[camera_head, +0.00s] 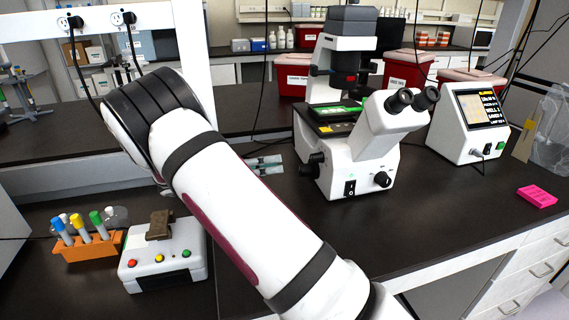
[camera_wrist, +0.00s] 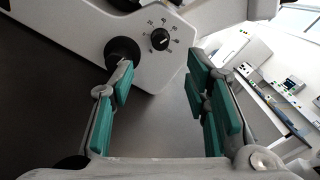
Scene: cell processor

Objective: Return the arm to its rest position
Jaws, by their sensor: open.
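My gripper (camera_wrist: 160,82) is open and empty in the wrist view, with its two teal-padded fingers spread apart. Past the fingertips is a white body with a black round knob (camera_wrist: 122,50) and a numbered dial (camera_wrist: 160,39). The left finger overlaps the knob in the picture; I cannot tell whether they touch. In the head view my white arm (camera_head: 235,205) crosses from the lower right up to a bent joint at the upper left. My gripper does not show there.
A white microscope (camera_head: 375,140) stands mid-bench, right of my arm. A screen device (camera_head: 468,125) and a pink block (camera_head: 537,196) are farther right. At lower left are an orange tube rack (camera_head: 88,250) and a white button box (camera_head: 165,272), close to my arm. Red bins (camera_head: 408,70) stand behind.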

